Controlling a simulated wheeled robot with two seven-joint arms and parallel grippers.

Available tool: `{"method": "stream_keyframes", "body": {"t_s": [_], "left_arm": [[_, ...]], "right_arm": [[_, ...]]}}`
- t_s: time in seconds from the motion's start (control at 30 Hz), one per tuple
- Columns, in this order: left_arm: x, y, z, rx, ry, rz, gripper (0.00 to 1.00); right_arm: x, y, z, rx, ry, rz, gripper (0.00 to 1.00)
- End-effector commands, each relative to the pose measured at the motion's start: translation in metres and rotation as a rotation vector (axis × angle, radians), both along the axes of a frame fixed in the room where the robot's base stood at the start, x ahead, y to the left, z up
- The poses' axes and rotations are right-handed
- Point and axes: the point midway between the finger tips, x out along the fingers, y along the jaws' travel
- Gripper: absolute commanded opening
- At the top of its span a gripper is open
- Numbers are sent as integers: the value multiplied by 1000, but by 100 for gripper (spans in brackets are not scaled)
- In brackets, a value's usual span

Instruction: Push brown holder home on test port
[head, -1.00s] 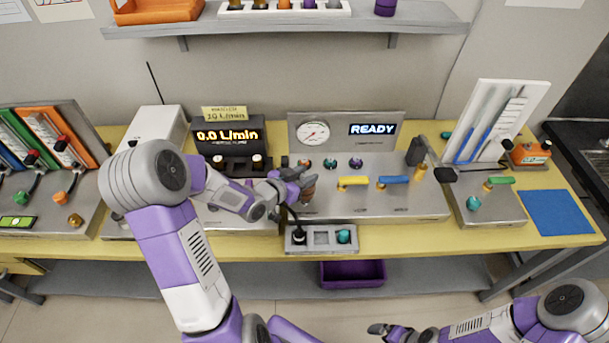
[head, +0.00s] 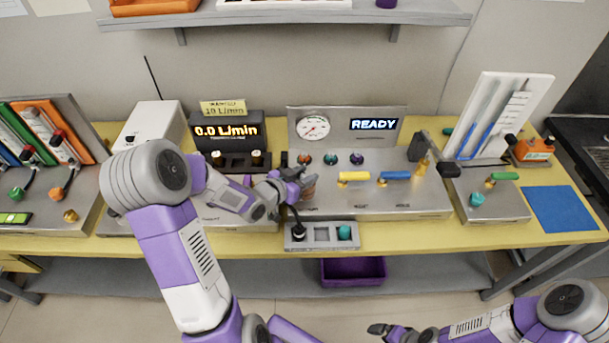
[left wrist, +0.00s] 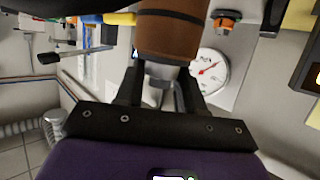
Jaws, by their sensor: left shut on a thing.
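The brown holder (left wrist: 172,35) is a ribbed cylinder with dark bands, large at the top of the left wrist view. In the head view the holder (head: 308,182) shows only in part, in front of the steel test panel (head: 400,197). My left gripper (head: 296,184) is shut on it, and the fingers (left wrist: 165,85) grip its narrow grey end. The test port is hidden behind the holder and gripper, so I cannot tell how far the holder sits in it. My right gripper (head: 380,329) is at the bottom, away from the bench; its jaws are too small to read.
A round gauge (head: 313,126) and a READY display (head: 373,125) stand above the panel. Yellow (head: 354,177) and blue (head: 395,176) handles lie right of my left gripper. A grey tray (head: 321,245) with a black and a teal piece sits below it.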

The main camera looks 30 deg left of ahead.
Motion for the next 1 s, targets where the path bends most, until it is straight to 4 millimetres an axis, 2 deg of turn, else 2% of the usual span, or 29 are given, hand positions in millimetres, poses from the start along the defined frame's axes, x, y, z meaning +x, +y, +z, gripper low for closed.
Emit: {"method": "stream_keyframes", "body": {"t_s": [0.43, 0.47, 0.6, 0.63, 1.0], "left_arm": [[0, 0, -12, -1, 3, -1, 0], [0, 0, -12, -1, 3, -1, 43], [0, 0, -11, -1, 3, -1, 64], [0, 0, -11, 0, 3, 0, 68], [-8, 2, -9, 0, 6, 2, 68]], "right_arm": [[0, 0, -11, 0, 0, 0, 98], [0, 0, -10, 0, 0, 0, 98], [0, 0, -10, 0, 0, 0, 98], [0, 0, -10, 0, 0, 0, 98], [0, 0, -8, 0, 0, 0, 98]]}}
